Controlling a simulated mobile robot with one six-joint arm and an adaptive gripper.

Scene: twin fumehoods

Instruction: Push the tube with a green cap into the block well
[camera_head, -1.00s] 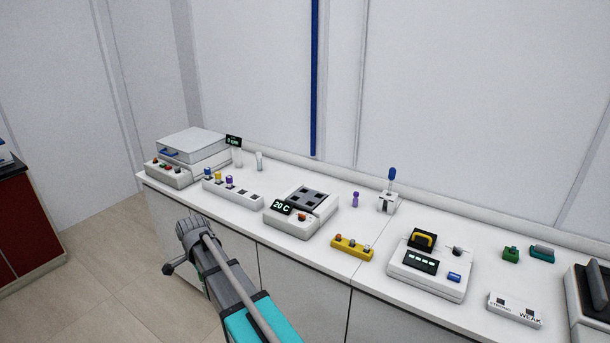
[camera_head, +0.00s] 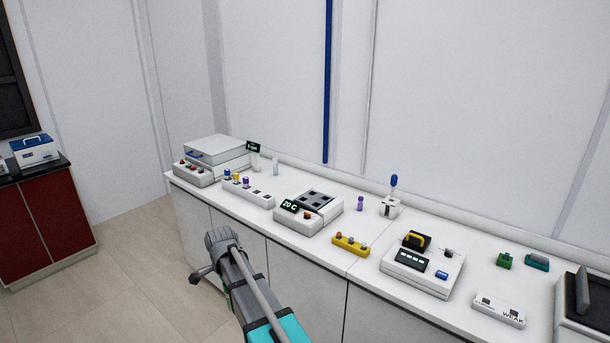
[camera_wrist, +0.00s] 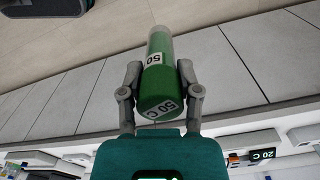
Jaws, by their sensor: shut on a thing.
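My gripper (camera_wrist: 158,74) is shut on a green-capped tube (camera_wrist: 158,100) in the wrist view. The tube lies between the two fingers and carries "50 C" labels; its far end is pale and clear. The floor and cabinet fronts lie behind it. The block (camera_head: 309,208) is a white unit on the bench with dark square wells on top and a "20 C" display. It also shows at the right of the wrist view (camera_wrist: 262,156), apart from the tube. In the head view my arm is in front of the bench, and the gripper and tube cannot be made out.
On the bench stand a white rack (camera_head: 249,193) with coloured-capped tubes, a lidded device (camera_head: 214,155), a yellow rack (camera_head: 351,245), a purple tube (camera_head: 360,203) and a white instrument (camera_head: 423,270). A red cabinet (camera_head: 45,228) stands at left. Open floor lies between.

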